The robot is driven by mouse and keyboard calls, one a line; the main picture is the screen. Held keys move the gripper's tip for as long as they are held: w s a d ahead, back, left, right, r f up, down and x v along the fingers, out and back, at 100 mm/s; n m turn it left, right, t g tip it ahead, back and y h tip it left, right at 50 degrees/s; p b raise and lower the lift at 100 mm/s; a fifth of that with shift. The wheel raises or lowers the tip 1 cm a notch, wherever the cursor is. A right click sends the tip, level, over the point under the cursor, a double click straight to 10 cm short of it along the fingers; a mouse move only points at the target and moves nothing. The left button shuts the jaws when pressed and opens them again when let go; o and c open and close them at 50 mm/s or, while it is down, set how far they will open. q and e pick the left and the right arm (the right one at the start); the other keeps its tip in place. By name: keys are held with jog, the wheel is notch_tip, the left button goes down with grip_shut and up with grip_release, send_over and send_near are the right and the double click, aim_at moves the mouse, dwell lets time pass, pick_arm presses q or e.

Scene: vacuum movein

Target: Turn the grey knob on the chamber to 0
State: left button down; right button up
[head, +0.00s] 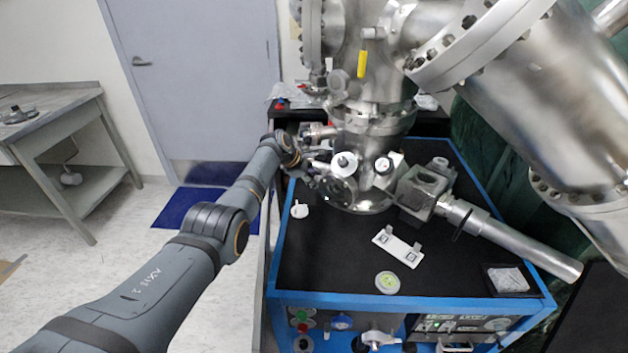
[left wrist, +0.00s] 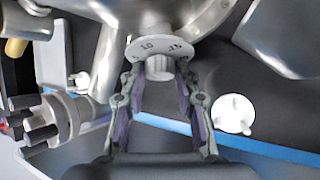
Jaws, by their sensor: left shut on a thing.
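The grey knob (left wrist: 159,68) sits at the centre of a white dial plate (left wrist: 140,72) on the steel chamber (left wrist: 185,14), in the left wrist view. The numbers 10 and 15 can be read on the plate; any pointer mark on the knob is too small to tell. My left gripper (left wrist: 157,80) is shut on the knob, one finger at each side. In the head view my left gripper (head: 316,170) is at the left side of the chamber (head: 372,130), and the held knob cannot be made out there. My right gripper is not in view.
Two white dials (head: 344,163) (head: 384,166) face forward on the chamber. A white pronged piece (head: 299,210) lies on the black cart top, also in the left wrist view (left wrist: 232,114). A white bracket plate (head: 398,246) and round green-white piece (head: 387,282) lie nearer the front.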

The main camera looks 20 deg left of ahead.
pick_arm(q)
jog(key=c, duration=1)
grip_release()
jog(key=shift+s+a+r, duration=0.25)
jog(key=shift+a+r, duration=0.05)
jog(key=shift+r, duration=0.3)
jog(key=v, duration=1)
jog(key=shift+s+r, duration=0.15)
jog(key=shift+s, duration=0.05)
